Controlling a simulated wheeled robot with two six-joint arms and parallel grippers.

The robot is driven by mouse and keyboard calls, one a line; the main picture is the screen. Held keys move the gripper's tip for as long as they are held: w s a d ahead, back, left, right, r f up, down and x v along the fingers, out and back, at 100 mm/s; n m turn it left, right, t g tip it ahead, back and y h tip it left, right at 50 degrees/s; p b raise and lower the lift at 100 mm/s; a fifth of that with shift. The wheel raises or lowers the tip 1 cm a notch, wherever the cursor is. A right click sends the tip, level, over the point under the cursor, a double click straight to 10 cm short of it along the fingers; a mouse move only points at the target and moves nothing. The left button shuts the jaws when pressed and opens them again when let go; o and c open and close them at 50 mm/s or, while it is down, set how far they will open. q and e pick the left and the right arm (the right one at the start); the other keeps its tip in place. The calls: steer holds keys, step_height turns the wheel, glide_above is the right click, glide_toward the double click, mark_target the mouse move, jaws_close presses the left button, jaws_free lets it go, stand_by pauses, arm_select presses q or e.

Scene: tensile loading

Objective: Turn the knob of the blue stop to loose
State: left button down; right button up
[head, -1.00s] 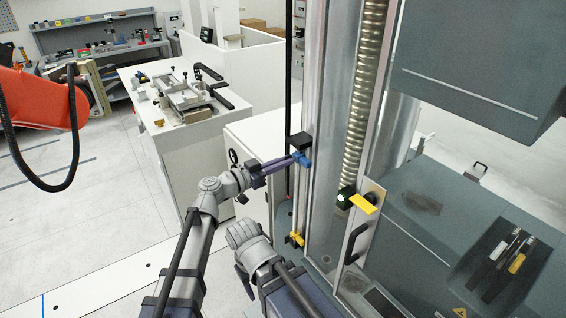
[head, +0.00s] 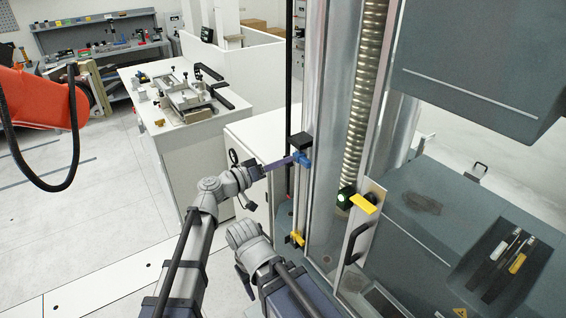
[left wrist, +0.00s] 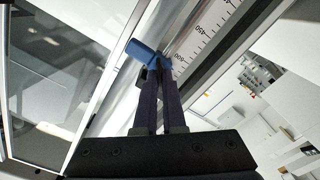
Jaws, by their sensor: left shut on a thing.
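The blue stop (head: 303,160) sits on the thin vertical rod beside the machine's column, just under a black block (head: 300,141). My left gripper (head: 291,160) reaches it from the left, with its purple fingers shut on the stop's knob. The fingers hide part of the knob.
A yellow stop (head: 297,239) sits lower on the same rod. A scale (left wrist: 205,32) runs alongside the rod. A white bench (head: 180,130) with a fixture stands behind at left.

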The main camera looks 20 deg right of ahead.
arm_select(q)
steer(key=shift+w+f+n, duration=0.1)
steer(key=shift+f+n, duration=0.05)
steer(key=shift+n, duration=4.75)
steer(key=c, duration=1)
jaws_free()
steer(key=v, duration=0.8)
